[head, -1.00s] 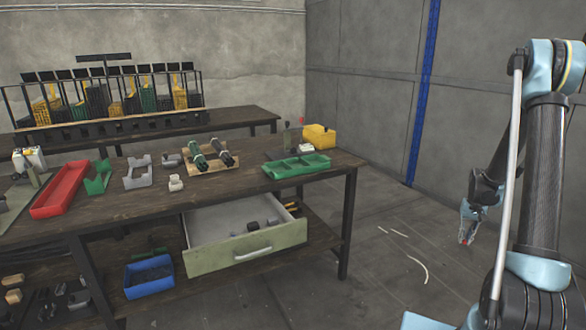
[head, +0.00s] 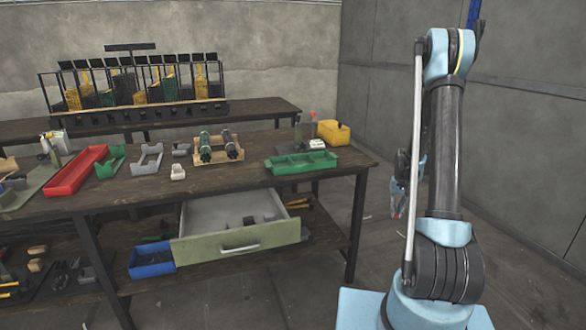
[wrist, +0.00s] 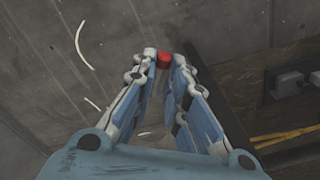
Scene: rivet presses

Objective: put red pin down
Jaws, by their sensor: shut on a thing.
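My gripper (wrist: 163,62) is shut on the red pin (wrist: 163,60), which shows as a small red block between the fingertips in the wrist view. Below them in that view is grey floor, with a table edge to the right. In the head view my gripper (head: 396,208) hangs to the right of the workbench, mostly hidden behind my own arm. The red pin cannot be made out clearly there.
The dark workbench (head: 250,178) carries a red tray (head: 77,172), a green divided tray (head: 301,164), a yellow bin (head: 333,133), and grey and green fixtures. An open drawer (head: 240,243) juts out below, beside a blue bin (head: 152,262). Yellow-handled items (wrist: 285,138) show in the wrist view.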

